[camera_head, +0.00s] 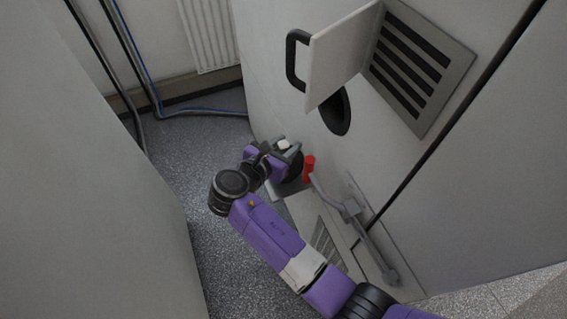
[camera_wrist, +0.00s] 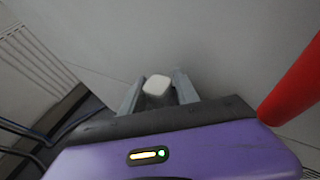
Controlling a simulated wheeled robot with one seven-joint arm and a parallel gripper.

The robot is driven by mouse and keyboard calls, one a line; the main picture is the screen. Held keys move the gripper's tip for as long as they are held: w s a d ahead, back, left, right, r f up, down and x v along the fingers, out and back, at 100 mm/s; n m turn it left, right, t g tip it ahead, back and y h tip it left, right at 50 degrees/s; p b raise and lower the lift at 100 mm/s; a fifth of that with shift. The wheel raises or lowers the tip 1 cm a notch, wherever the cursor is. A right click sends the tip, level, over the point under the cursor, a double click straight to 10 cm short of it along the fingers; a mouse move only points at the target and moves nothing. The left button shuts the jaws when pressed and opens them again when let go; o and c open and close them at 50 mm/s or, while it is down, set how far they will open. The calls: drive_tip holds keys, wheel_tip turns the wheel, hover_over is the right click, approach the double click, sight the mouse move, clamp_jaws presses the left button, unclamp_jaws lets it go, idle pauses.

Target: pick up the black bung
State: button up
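My gripper (camera_head: 285,147) is low beside the white cabinet front, left of a red handle (camera_head: 309,168). A dark round shape (camera_head: 293,167) shows just behind and below my gripper; it may be the black bung, but my gripper partly hides it and I cannot tell for sure. In the wrist view my gripper's fingers (camera_wrist: 158,88) stand apart on either side of a pale, rounded block (camera_wrist: 157,85). Narrow gaps seem to show at its sides. The pale block also shows in the head view (camera_head: 283,144). No black bung can be made out between the fingers.
A grey lever (camera_head: 352,210) runs down right of the red handle (camera_wrist: 295,85). Blue and dark hoses (camera_head: 200,111) lie at the back left.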

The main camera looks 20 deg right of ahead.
drive_tip(key=shift+w+d+f, duration=0.25)
drive_tip(key=shift+w+d, duration=0.1)
drive_tip(key=shift+d, duration=0.1)
clamp_jaws()
idle(1.1)
